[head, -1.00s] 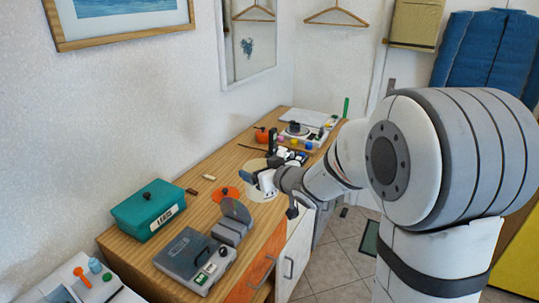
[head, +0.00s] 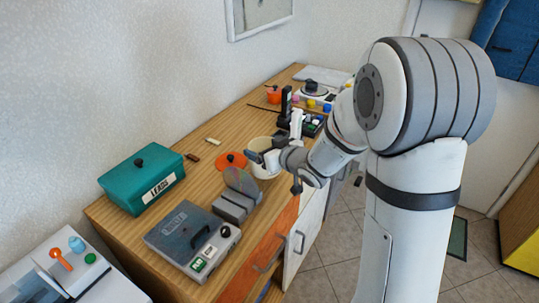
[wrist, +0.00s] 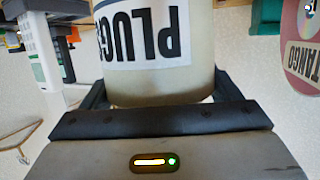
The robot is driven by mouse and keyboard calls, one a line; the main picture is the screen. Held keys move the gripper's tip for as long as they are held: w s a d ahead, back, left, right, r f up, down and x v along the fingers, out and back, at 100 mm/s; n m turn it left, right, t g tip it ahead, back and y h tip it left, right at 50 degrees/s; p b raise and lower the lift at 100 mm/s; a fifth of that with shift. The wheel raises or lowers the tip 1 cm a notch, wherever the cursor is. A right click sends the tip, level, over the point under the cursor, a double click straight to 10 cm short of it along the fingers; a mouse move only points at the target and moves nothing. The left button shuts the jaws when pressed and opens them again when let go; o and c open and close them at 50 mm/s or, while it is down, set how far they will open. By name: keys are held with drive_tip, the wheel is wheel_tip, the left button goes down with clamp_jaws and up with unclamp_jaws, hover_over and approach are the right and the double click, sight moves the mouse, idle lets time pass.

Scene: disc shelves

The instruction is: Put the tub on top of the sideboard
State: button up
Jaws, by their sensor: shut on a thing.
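The tub is a cream cylinder labelled "PLUGS" and fills the upper middle of the wrist view (wrist: 155,85). In the head view the tub (head: 265,171) shows partly behind my gripper (head: 258,155), over the wooden sideboard (head: 203,152), near its front edge. My gripper (wrist: 155,100) is shut on the tub, a dark finger at each side. The tub looks upright in the head view. I cannot tell whether its base touches the top.
A teal "LEADS" box (head: 140,178), a grey case (head: 190,240), a rack with a disc (head: 240,180) and an orange round thing (head: 231,159) are left of the tub. Several small items and a turntable-like device (head: 314,91) stand farther back. Bare wood lies behind the tub.

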drive_tip(key=shift+d+f, duration=0.1)
drive_tip(key=shift+f, duration=1.7)
drive_tip(key=shift+s, duration=0.1)
drive_tip(key=shift+f+b, duration=0.2)
drive_tip(key=shift+b, duration=0.2)
drive_tip(key=o, duration=1.3)
drive_tip(key=shift+r, duration=0.15)
